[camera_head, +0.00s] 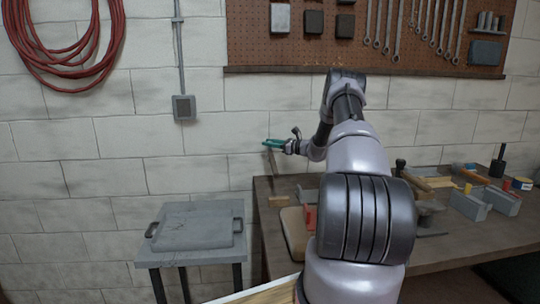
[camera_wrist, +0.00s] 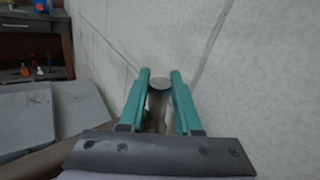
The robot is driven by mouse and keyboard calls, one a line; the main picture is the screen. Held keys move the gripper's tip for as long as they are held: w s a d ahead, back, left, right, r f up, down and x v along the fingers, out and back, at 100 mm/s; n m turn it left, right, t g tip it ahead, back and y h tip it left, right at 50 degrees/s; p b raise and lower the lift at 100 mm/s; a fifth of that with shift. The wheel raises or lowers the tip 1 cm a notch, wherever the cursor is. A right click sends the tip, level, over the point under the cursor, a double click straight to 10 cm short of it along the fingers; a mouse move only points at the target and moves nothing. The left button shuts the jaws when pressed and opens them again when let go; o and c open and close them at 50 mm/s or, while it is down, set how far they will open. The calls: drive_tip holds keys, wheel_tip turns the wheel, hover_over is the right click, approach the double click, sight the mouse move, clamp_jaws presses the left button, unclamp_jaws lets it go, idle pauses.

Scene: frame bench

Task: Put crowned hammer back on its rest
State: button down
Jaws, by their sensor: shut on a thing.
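My gripper (camera_head: 269,143) is held out near the block wall, above the gap between the grey stand and the workbench. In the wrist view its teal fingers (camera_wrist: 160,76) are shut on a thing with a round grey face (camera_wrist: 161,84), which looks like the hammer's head. A thin brown length (camera_head: 272,161) hangs below the fingers in the head view and looks like its handle. The hammer's crown cannot be made out. I cannot tell which thing is the hammer's rest.
The grey stand (camera_head: 190,259) carries a flat grey plate (camera_head: 195,228) with handles. The workbench (camera_head: 470,238) holds tools, grey blocks (camera_head: 470,204) and a wooden-handled tool (camera_head: 437,183). A pegboard (camera_head: 335,52) with wrenches and a red hose coil (camera_head: 70,50) hang on the wall.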

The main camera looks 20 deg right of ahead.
sight(272, 157)
drive_tip(key=shift+m+g, duration=0.5)
drive_tip(key=shift+m, duration=0.2)
drive_tip(key=s, duration=0.2)
drive_tip(key=s+a+r, duration=0.1)
drive_tip(key=s, duration=0.1)
drive_tip(key=s+r, duration=0.1)
drive_tip(key=s, duration=0.1)
drive_tip(key=shift+s+a, duration=0.2)
drive_tip(key=shift+a, duration=0.2)
drive_tip(key=f, duration=0.3)
drive_tip(key=s+f, duration=0.1)
drive_tip(key=f, duration=0.1)
drive_tip(key=shift+a+f, duration=0.1)
drive_tip(key=shift+f, duration=2.4)
drive_tip(key=c, duration=0.6)
unclamp_jaws()
drive_tip(key=shift+f, duration=0.15)
